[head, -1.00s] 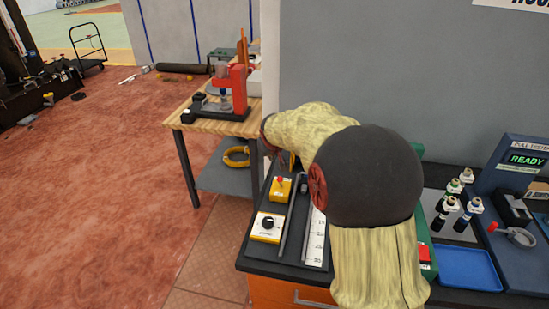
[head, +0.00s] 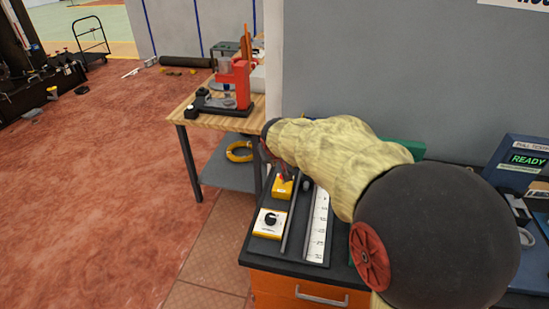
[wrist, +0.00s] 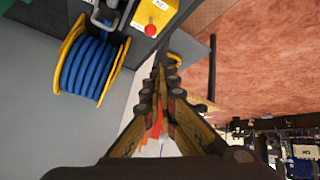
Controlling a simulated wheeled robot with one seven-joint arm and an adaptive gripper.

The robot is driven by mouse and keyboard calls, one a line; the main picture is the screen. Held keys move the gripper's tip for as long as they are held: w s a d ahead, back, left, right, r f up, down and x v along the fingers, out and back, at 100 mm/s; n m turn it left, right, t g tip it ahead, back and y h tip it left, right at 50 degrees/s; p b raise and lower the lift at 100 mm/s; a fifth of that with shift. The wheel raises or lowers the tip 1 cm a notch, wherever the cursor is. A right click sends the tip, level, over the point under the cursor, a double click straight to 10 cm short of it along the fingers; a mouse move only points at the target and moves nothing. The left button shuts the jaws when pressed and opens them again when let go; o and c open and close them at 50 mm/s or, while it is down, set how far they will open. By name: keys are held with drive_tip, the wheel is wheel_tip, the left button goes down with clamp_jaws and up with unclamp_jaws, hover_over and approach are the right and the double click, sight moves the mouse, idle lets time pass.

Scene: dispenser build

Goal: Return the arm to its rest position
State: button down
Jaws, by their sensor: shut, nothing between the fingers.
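My arm, in pale yellow covering with a dark round joint, reaches from the lower right of the head view leftward over the black-topped bench (head: 262,252). The arm's far end is near the bench's back left corner, and my gripper is mostly hidden there. In the wrist view my gripper (wrist: 161,75) shows with its fingers together and nothing between them. It appears clear of the things around it.
A yellow box with a red button (head: 283,187), a yellow knob box (head: 268,223) and a ruler strip (head: 319,225) lie below the arm. A wooden table (head: 187,110) with a red press (head: 236,85) stands behind left. The wrist view shows a blue hose reel (wrist: 90,65). Open floor lies left.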

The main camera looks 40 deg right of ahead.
idle(0.3)
drive_tip(key=s+a+f+g+y, duration=0.25)
drive_tip(key=s+a, duration=0.35)
drive_tip(key=s, duration=0.6)
drive_tip(key=s+a+r+n+y, duration=0.1)
drive_tip(key=s+a+r, duration=0.2)
drive_tip(key=s+a, duration=0.4)
drive_tip(key=s+a+r+n+t, duration=0.1)
drive_tip(key=s+a+r, duration=0.3)
drive_tip(key=s+a, duration=0.4)
drive_tip(key=shift+a+y, duration=0.35)
drive_tip(key=shift+a, duration=0.7)
